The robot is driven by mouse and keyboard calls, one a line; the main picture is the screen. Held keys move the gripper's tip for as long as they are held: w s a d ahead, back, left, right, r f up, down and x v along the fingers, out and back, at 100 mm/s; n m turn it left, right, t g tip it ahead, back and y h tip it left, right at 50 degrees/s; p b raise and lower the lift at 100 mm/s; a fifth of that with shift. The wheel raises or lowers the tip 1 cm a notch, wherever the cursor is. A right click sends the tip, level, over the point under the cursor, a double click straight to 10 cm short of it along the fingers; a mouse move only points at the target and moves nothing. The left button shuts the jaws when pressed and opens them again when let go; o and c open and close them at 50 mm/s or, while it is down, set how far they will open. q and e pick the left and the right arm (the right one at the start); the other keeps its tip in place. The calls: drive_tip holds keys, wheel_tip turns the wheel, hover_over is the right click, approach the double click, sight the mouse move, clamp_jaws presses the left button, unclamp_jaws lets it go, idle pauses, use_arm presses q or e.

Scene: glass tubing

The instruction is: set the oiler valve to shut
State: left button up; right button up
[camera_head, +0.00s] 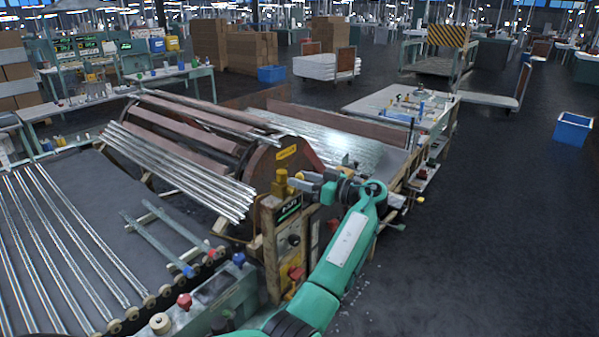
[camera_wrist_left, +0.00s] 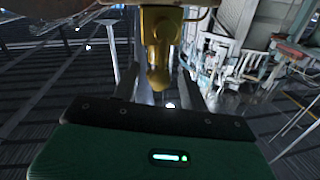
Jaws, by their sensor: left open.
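The oiler valve (camera_head: 281,186) is a yellow brass fitting on top of the control post beside the big drum. In the left wrist view its brass body (camera_wrist_left: 160,22) is at the top, with a rounded brass part hanging down in the middle. My left gripper (camera_head: 300,181) reaches in from the right at the fitting's height, close beside it. In the left wrist view the grey fingers of my left gripper (camera_wrist_left: 157,80) stand apart, one on each side of the brass part. Contact cannot be told. The right gripper is out of view.
The control post (camera_head: 283,240) carries knobs and a label under the fitting. The rusty drum (camera_head: 262,165) and a bundle of glass tubes (camera_head: 180,170) lie to the left. A cluttered bench (camera_head: 400,105) stands behind. The floor (camera_head: 480,240) at the right is clear.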

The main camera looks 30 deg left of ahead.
use_arm(q)
drive_tip(key=shift+s+a, duration=0.1)
drive_tip(key=shift+a, duration=0.65)
drive_tip(key=shift+d, duration=0.1)
clamp_jaws()
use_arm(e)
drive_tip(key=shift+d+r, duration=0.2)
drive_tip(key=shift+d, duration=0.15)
use_arm(q)
drive_tip(key=shift+f, duration=0.1)
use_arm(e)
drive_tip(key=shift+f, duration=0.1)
